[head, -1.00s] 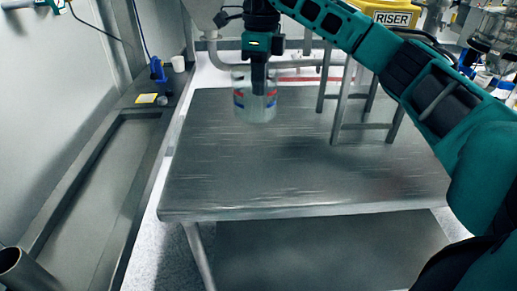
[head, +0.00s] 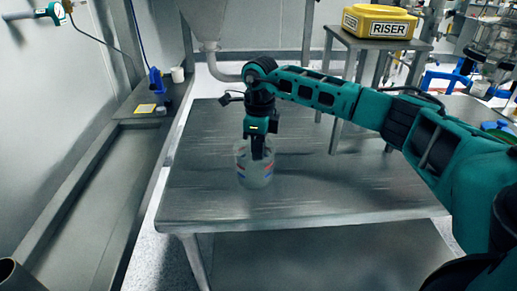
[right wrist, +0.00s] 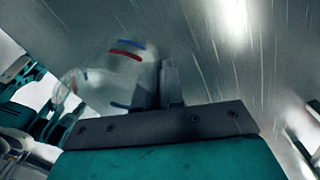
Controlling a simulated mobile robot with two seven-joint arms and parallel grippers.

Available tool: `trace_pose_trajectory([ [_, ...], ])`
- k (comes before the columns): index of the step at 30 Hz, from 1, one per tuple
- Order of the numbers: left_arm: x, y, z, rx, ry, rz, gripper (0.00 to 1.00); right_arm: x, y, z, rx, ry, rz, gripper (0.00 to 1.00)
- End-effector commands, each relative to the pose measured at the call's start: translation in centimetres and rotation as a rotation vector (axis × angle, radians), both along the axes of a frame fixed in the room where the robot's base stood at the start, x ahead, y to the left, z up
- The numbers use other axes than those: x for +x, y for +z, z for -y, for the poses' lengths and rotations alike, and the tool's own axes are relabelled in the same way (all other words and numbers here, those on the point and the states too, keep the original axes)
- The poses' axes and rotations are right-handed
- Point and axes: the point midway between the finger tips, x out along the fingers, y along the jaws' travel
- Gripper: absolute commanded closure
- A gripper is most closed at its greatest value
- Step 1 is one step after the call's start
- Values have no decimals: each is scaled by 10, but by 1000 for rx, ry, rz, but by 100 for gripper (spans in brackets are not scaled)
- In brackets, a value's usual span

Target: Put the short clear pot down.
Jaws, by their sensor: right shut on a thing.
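The short clear pot (head: 254,172), see-through with red and blue marks, is upright at the steel table (head: 330,190), left of its middle. My right gripper (head: 258,153) comes down from above and is shut on the pot. In the right wrist view the pot (right wrist: 120,75) shows beside the gripper finger (right wrist: 170,85). I cannot tell whether the pot's base touches the table top. My left gripper is not in view.
A yellow riser block (head: 385,22) sits on a small metal stand (head: 365,45) at the back right. A steel funnel (head: 208,25) hangs behind the table. A white cup (head: 178,75) stands on the left ledge. The table's front and right are clear.

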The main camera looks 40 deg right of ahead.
Motion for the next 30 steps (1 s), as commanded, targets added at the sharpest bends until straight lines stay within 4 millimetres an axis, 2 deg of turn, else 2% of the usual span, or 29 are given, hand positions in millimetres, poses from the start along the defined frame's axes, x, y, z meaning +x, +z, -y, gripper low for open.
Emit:
trace_pose_trajectory([
  [8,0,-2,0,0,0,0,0,0,-3,0,1,0,1,100],
  [9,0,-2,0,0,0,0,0,0,-3,0,1,0,1,90],
  [17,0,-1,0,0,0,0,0,0,-2,0,1,0,1,67],
  [25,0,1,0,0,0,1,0,0,2,0,1,1,2,67],
  [30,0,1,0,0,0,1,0,1,22,0,3,0,4,67],
])
